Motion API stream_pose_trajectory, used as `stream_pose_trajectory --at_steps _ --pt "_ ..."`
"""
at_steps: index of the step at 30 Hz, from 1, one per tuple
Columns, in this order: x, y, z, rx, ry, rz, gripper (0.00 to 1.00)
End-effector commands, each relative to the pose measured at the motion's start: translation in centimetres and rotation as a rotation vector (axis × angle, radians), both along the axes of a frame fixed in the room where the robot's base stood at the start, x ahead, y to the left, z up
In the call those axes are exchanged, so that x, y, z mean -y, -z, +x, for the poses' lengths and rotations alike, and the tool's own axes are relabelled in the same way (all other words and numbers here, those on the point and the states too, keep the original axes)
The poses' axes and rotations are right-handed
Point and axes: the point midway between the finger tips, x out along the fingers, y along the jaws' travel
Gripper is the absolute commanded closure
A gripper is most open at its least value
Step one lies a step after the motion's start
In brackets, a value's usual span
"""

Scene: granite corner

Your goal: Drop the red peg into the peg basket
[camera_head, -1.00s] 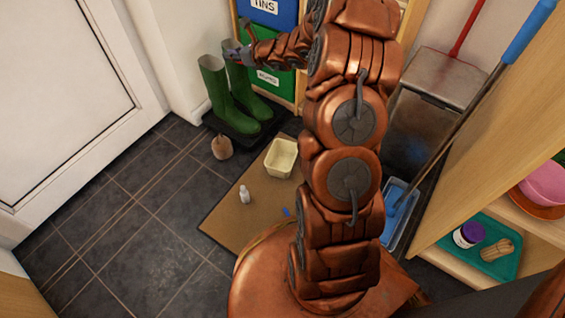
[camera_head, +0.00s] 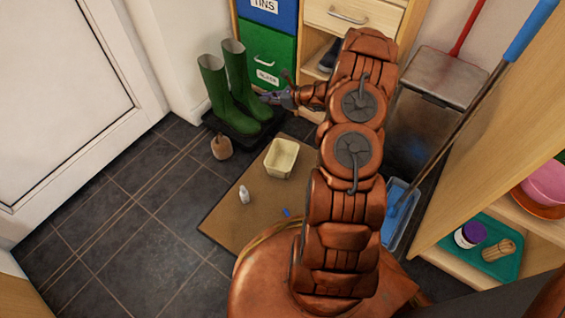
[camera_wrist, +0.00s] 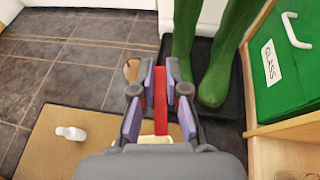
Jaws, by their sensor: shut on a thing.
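The red peg (camera_wrist: 161,95) stands between my gripper's fingers (camera_wrist: 160,85) in the wrist view, and they are shut on it. I cannot make out the peg clearly there. The cream basket (camera_head: 281,158), which I take as the peg basket, sits on the brown mat. Its inside looks empty from here. In the wrist view only a pale sliver of the basket (camera_wrist: 175,131) shows behind my gripper; the rest is hidden.
Green boots (camera_head: 216,88) stand on a black tray (camera_head: 232,125) beyond the basket. A brown lump-like object (camera_head: 222,147) is on the tiles. A white bottle (camera_head: 244,194) and a small blue item (camera_head: 286,212) lie on the mat (camera_head: 235,225). Wooden shelving bounds the right.

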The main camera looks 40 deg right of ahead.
Motion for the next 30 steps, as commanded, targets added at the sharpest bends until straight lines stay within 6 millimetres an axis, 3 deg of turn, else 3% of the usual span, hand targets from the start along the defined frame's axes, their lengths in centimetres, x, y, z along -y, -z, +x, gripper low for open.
stream_pose_trajectory --at_steps 9,15,21,30 --pt "0.9 6.7 -4.6 -0.002 -0.068 0.004 0.99" --pt "0.8 9.7 -7.2 -0.002 -0.106 0.002 0.99" --pt "0.7 11.0 -8.4 -0.001 -0.125 0.000 0.99" --pt "0.7 12.5 -8.6 -0.001 -0.129 -0.003 0.99"
